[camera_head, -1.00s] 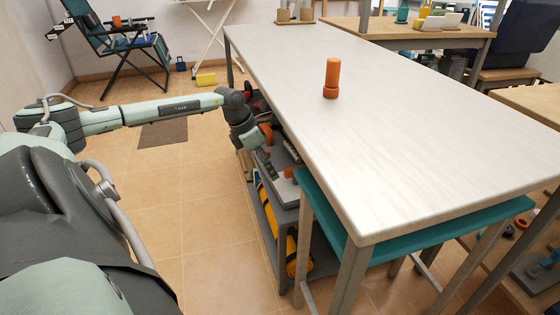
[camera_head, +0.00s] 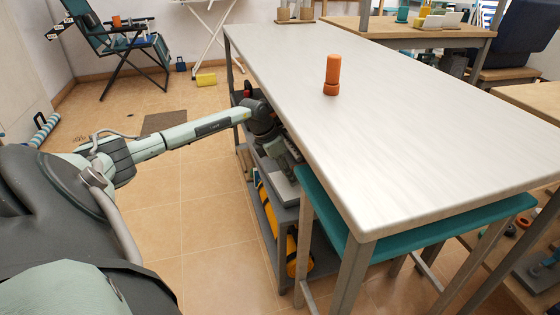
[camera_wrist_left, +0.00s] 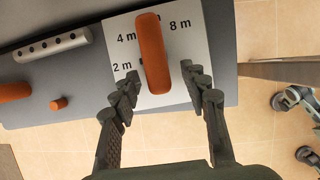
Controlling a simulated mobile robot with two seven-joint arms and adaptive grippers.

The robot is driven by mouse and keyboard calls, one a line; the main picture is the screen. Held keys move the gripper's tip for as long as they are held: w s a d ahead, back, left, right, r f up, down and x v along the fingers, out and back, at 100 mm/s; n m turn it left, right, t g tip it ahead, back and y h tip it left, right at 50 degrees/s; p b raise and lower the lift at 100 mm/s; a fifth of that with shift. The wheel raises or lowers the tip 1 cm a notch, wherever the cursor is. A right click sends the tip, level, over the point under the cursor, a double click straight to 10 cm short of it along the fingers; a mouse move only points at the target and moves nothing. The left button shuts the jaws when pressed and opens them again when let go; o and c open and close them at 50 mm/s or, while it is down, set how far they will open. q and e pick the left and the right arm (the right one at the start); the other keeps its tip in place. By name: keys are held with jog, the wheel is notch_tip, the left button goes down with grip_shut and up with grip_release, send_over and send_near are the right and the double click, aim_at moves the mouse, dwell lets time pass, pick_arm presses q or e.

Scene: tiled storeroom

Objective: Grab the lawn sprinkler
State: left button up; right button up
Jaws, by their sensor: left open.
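The lawn sprinkler seems to be the grey unit on the shelf under the white table. In the left wrist view it shows a grey tube with holes, orange parts and a white panel (camera_wrist_left: 188,88) marked 2 m, 4 m and 8 m. A long orange handle (camera_wrist_left: 152,50) stands on that panel. My left gripper (camera_wrist_left: 160,80) is open, its fingers on either side of the handle's near end; contact is not clear. In the head view my left gripper (camera_head: 286,155) reaches under the table edge, partly hidden, above the pale panel (camera_head: 283,188). My right gripper is not in view.
The white tabletop (camera_head: 400,130) overhangs the shelf and bears an orange cylindrical item (camera_head: 332,75). A yellow-orange item (camera_head: 275,215) lies on the lower shelf. A teal stool (camera_head: 440,225) is tucked under the near end. The tiled floor (camera_head: 200,210) to the left is open.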

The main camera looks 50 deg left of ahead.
pick_arm(q)
jog(key=shift+c, duration=0.4)
grip_shut()
jog(key=shift+r, duration=0.1)
jog(key=shift+a+r, duration=0.1)
jog(key=shift+r, duration=0.1)
